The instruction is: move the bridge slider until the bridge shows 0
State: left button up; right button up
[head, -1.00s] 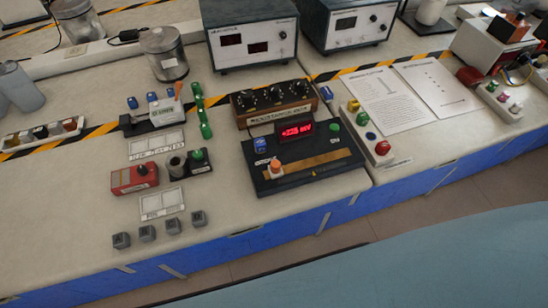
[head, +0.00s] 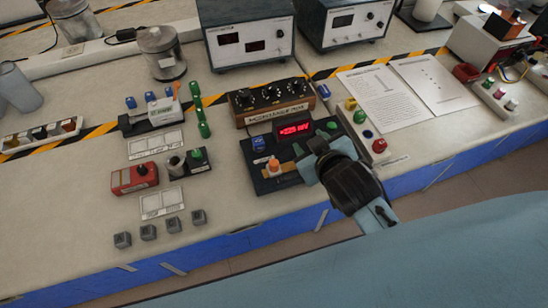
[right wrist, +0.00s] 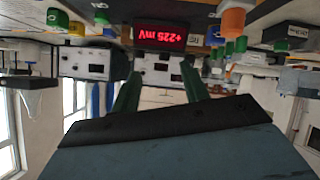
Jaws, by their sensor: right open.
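The bridge board (head: 262,184) is a dark panel with a red display (head: 294,129), a brown strip and an orange-topped slider (head: 273,166) near the strip's left end. The display reads about +225 mV in the right wrist view (right wrist: 160,35). My right gripper (head: 304,166) is over the board's right part, to the right of the slider and apart from it. Its two green fingers (right wrist: 160,92) are spread with nothing between them. The orange knob (right wrist: 233,20) shows at the top right there. My arm hides the right part of the strip. My left gripper is out of view.
A brown box with dials (head: 273,103) stands behind the board. A strip of coloured buttons (head: 363,132) is at its right. Red (head: 134,178) and black (head: 197,160) blocks are at its left. The bench's blue front edge (head: 275,225) is close by.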

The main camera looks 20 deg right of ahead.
jog(key=w+a+r+n+t+y, duration=0.3)
jog(key=a+r+t, duration=0.1)
jog(key=r, duration=0.4)
jog(key=w+a+r+n+t+y, duration=0.3)
jog(key=w+a+r+t, duration=0.1)
jog(key=r, duration=0.5)
jog(key=s+a+r+n+g+y, duration=0.4)
jog(key=a+n+g+y, duration=0.35)
jog(key=n, duration=0.35)
jog(key=s+a+r+n+g+y, duration=0.4)
jog(key=a+n+g+y, duration=0.2)
jog(key=a+n+y, duration=0.4)
jog(key=n+g+h, duration=0.6)
jog(key=n+h, duration=0.5)
jog(key=h, duration=1.2)
send_over(274, 163)
notch_tip(274, 163, down, 18)
notch_tip(274, 163, down, 13)
jog(key=shift+r, duration=0.1)
